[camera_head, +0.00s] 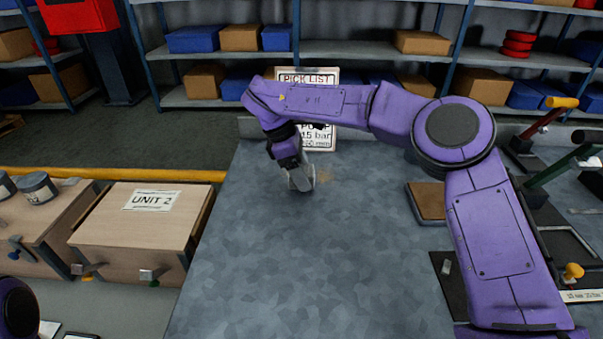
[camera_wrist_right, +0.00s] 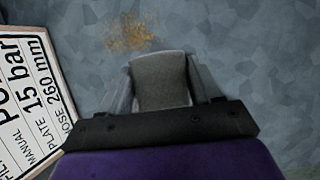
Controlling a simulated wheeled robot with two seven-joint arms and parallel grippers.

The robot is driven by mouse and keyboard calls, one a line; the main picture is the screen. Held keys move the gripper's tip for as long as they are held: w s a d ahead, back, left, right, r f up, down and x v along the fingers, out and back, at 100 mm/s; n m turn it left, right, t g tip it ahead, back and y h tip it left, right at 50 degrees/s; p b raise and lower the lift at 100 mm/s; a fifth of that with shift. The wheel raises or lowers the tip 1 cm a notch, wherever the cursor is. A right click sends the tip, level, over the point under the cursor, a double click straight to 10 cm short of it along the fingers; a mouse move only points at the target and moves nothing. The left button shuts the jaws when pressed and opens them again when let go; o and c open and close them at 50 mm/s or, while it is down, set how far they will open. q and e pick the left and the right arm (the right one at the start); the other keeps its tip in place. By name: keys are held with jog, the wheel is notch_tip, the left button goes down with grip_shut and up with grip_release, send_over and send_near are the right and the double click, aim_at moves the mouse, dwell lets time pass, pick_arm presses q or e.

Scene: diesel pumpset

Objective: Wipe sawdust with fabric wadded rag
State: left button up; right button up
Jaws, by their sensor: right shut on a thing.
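My right gripper (camera_head: 301,180) reaches down near the far end of the grey table (camera_head: 300,260). In the right wrist view its two fingers are shut on the grey fabric rag (camera_wrist_right: 160,82), which sits between them. Whether the rag touches the table I cannot tell. A patch of tan sawdust (camera_head: 325,175) lies on the table just right of the gripper in the head view. In the wrist view the sawdust (camera_wrist_right: 130,32) lies just beyond the rag, a little to its left. My left gripper does not show.
A pick list sign (camera_head: 318,138) stands at the table's far edge, behind my right arm. A brown block (camera_head: 427,201) and tools on dark mats lie at the right. A wooden box marked UNIT 2 (camera_head: 125,225) stands at the left. The table's near middle is clear.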

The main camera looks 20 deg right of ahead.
jog(key=shift+s+a+f, duration=0.15)
jog(key=shift+s+f, duration=0.05)
jog(key=shift+s, duration=0.15)
jog(key=shift+s+a+r, duration=0.1)
jog(key=shift+s+r, duration=0.05)
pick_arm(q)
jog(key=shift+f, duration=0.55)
pick_arm(e)
notch_tip(320, 180, up, 6)
jog(key=p, duration=0.4)
jog(key=shift+r, duration=0.1)
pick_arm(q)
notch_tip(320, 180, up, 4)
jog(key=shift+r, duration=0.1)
